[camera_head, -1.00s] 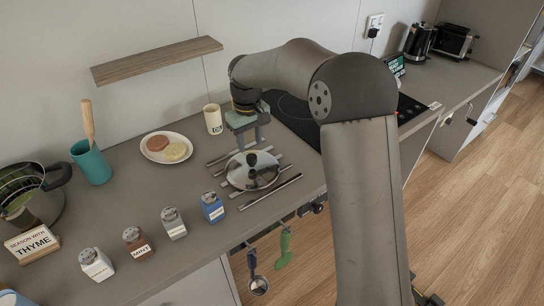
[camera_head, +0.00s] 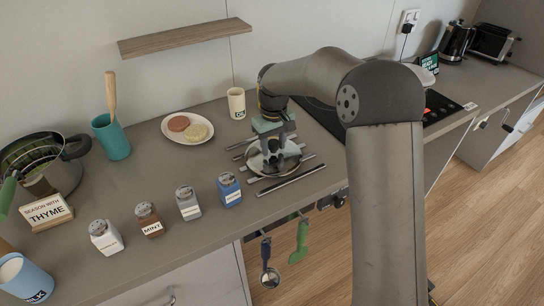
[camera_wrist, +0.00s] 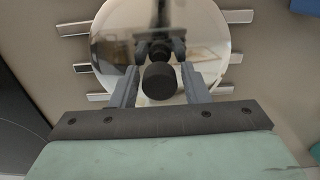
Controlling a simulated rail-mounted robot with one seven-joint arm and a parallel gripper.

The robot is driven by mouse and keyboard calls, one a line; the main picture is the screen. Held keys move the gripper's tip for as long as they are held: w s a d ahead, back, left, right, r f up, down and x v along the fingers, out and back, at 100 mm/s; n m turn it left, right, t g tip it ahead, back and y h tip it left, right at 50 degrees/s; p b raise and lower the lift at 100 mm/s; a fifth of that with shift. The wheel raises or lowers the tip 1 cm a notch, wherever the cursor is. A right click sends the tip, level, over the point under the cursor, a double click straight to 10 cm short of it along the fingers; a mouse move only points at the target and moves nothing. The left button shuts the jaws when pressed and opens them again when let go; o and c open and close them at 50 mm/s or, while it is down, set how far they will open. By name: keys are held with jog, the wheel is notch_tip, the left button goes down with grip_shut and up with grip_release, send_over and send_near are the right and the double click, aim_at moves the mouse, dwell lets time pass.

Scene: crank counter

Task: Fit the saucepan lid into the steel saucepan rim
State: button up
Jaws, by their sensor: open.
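The saucepan lid (camera_head: 262,168) is a shiny round steel disc lying on several metal bars on the counter. Its black knob (camera_wrist: 160,81) shows in the wrist view, between the two fingers with a gap on each side. My gripper (camera_head: 274,150) is open just above the lid, and its fingers partly hide the lid and knob in the head view. The fingers of my gripper (camera_wrist: 158,88) reflect in the lid. The steel saucepan (camera_head: 62,179) with a dark handle stands at the far left; greenish contents show inside and its rim is open.
A thyme sign (camera_head: 47,212) stands in front of the saucepan, and a teal utensil pot (camera_head: 111,139) beside it. Several spice jars (camera_head: 149,219) line the counter's front. A plate of food (camera_head: 188,130) and a cup (camera_head: 236,102) stand behind. A wooden shelf (camera_head: 186,38) hangs above.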

aim_at(274, 142)
jog(key=shift+f, duration=0.2)
jog(key=shift+s+f, duration=0.1)
jog(key=c, duration=0.7)
jog(key=shift+r+p, duration=1.85)
jog(key=shift+r, duration=0.8)
